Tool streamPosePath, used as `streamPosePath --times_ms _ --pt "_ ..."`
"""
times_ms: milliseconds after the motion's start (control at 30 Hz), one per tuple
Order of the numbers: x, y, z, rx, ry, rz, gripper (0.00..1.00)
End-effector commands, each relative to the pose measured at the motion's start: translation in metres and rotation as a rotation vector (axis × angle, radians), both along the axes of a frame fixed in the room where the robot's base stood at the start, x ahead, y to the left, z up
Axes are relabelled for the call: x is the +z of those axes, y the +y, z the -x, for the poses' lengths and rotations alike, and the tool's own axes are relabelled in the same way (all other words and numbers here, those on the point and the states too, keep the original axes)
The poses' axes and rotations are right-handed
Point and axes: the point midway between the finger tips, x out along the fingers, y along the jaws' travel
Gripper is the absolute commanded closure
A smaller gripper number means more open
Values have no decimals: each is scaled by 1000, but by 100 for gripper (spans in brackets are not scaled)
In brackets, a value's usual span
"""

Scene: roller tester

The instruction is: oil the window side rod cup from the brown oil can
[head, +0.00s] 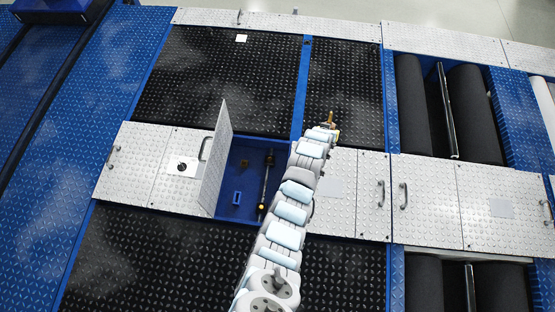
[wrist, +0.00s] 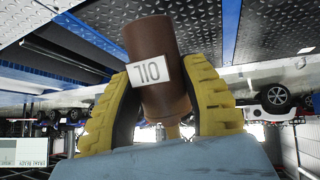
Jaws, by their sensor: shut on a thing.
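The brown oil can (wrist: 158,75) fills the middle of the wrist view, with a white OIL label that reads upside down there. My gripper (wrist: 160,110) is shut on it, a yellow ribbed finger on each side. In the head view my gripper (head: 331,131) is at the far end of my arm, above the dark plates, right of and beyond the open pit. A small brownish-gold part of the can (head: 330,117) shows there. The open pit (head: 229,210) holds a dark rod (head: 266,182) with a yellow fitting at its near end. I cannot tell which fitting is the window side cup.
The pit's raised lid (head: 215,160) stands upright along its left side. A small blue box (head: 237,197) and a brown piece (head: 244,163) are in the pit. Closed silver hatches with handles lie on both sides. Black rollers (head: 475,115) are at the right.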

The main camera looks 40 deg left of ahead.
Motion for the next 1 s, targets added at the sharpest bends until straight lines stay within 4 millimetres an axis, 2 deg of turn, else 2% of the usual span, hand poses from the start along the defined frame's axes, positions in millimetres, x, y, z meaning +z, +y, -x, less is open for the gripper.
streamPosePath --times_ms 33,100,300,700,1000 --pt "-22 12 4 42 0 15 95" --pt "-44 27 11 101 -5 41 95" --pt "-98 67 35 262 -28 101 95" --pt "-173 121 87 504 -81 182 95" --pt "-200 140 113 597 -110 208 95"
